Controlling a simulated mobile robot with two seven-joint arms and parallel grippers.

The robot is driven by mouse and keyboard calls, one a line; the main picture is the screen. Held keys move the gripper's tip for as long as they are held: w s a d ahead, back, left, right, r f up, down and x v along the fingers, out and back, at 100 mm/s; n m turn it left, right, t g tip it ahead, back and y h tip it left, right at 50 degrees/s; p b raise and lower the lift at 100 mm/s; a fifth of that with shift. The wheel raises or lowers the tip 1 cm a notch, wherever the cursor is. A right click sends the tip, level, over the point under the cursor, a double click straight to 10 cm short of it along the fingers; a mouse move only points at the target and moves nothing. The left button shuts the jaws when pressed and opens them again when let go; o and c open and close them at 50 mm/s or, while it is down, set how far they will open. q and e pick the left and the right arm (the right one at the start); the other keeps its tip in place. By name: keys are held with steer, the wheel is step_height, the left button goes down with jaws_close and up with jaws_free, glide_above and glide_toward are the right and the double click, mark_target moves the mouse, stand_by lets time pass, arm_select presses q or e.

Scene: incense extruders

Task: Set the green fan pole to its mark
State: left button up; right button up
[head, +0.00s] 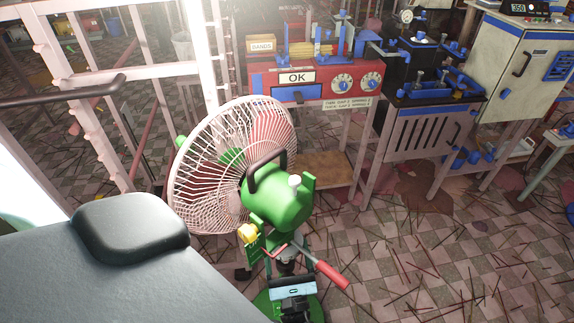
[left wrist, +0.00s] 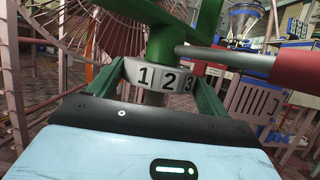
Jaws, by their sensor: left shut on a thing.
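The green fan (head: 278,203) stands on the floor with its white wire cage facing left. Its pole (left wrist: 172,45) is green and meets a pale ring (left wrist: 160,78) marked 1, 2 and 3. The 2 faces the left wrist camera. I cannot tell which number is the mark. My left gripper (head: 287,264) is below the fan's motor, its fingers on both sides of the pole at the ring, shut on it. A lever with a red grip (head: 332,275) sticks out to the right from the pole; its red grip also shows in the left wrist view (left wrist: 297,68).
A red machine (head: 310,80) with an OK sign and dials stands behind the fan. A slotted bench with blue fittings (head: 425,135) and a pale cabinet (head: 520,65) are at the right. Thin sticks litter the tiled floor (head: 440,250), otherwise open at front right.

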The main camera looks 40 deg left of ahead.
arm_select(q)
steer(key=shift+c, duration=1)
steer(key=shift+s+f+b, duration=0.1)
steer(key=shift+f+b, duration=0.35)
steer(key=shift+f, duration=0.1)
step_height(320, 180, down, 3)
steer(key=b, duration=0.2)
steer(key=shift+b, duration=0.4)
steer(key=shift+f+b, duration=0.3)
steer(key=shift+f, duration=0.1)
steer(key=o, duration=1.4)
